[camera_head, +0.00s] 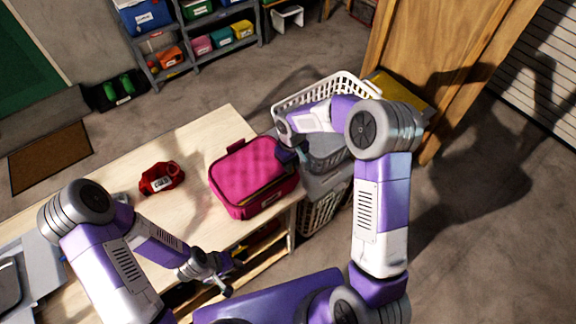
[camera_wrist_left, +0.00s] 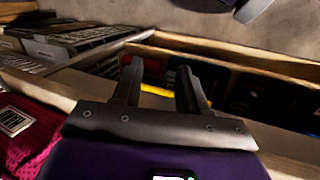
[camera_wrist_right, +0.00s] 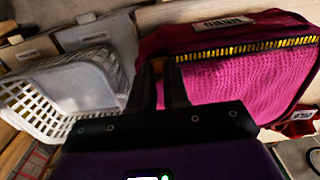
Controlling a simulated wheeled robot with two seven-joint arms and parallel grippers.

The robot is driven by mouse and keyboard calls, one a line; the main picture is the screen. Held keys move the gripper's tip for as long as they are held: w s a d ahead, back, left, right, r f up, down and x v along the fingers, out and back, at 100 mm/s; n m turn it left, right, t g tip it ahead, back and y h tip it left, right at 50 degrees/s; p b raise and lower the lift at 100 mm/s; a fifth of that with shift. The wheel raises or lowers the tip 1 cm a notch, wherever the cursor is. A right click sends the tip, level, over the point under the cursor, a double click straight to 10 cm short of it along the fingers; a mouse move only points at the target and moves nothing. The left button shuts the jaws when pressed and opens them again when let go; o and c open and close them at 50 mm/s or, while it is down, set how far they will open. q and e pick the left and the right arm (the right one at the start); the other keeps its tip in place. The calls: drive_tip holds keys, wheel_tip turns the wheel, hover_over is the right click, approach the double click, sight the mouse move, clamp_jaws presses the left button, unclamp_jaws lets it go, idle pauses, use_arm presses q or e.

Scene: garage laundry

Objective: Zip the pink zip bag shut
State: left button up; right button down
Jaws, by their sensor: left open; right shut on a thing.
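The pink zip bag (camera_head: 252,172) lies on the wooden table near its right end. It also shows in the right wrist view (camera_wrist_right: 250,80), with a row of yellow zip teeth (camera_wrist_right: 255,45) along its edge, and partly in the left wrist view (camera_wrist_left: 28,140). My right gripper (camera_head: 287,153) is at the bag's far right corner, shut at the left end of the visible teeth (camera_wrist_right: 168,62). Its fingers hide exactly what part they hold. My left gripper (camera_head: 224,286) is open and empty, off the table's front edge, with its fingers apart (camera_wrist_left: 160,75).
A red item with a white label (camera_head: 160,178) lies on the table (camera_head: 110,185) left of the bag. A white laundry basket (camera_head: 325,88) stands just beyond the table's right end. Shelves with bins (camera_head: 200,35) stand at the back. The table between the bag and the red item is clear.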

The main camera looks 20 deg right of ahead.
drive_tip(key=c, duration=1.1)
unclamp_jaws()
wheel_tip(320, 180, up, 8)
drive_tip(key=shift+f, duration=0.2)
